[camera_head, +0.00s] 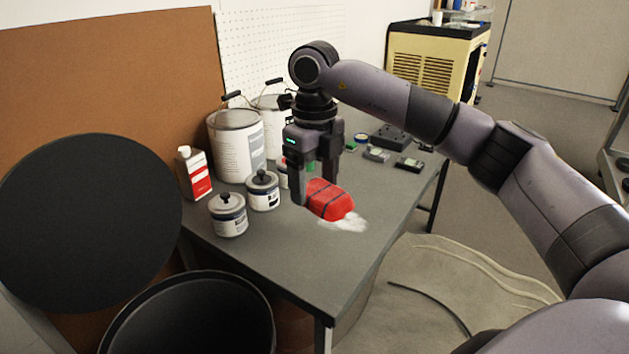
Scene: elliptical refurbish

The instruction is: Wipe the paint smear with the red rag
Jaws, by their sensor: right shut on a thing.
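The red rag (327,200) is a folded red bundle with dark bands on the grey table (285,262). My right gripper (316,193) points down at it, with a finger at its left side and one behind it, shut on the rag. The white paint smear (345,222) lies on the table at the near right edge of the rag. The rag's near end meets or covers part of the smear, so its full extent is hidden. My left gripper is not in view.
Two small lidded jars (228,216) (262,191), a red-and-white bottle (193,174) and large paint cans (237,147) stand left of the gripper. Small dark devices (409,164) lie at the back right. A black round bin (190,318) stands below the near left edge. The table's front is clear.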

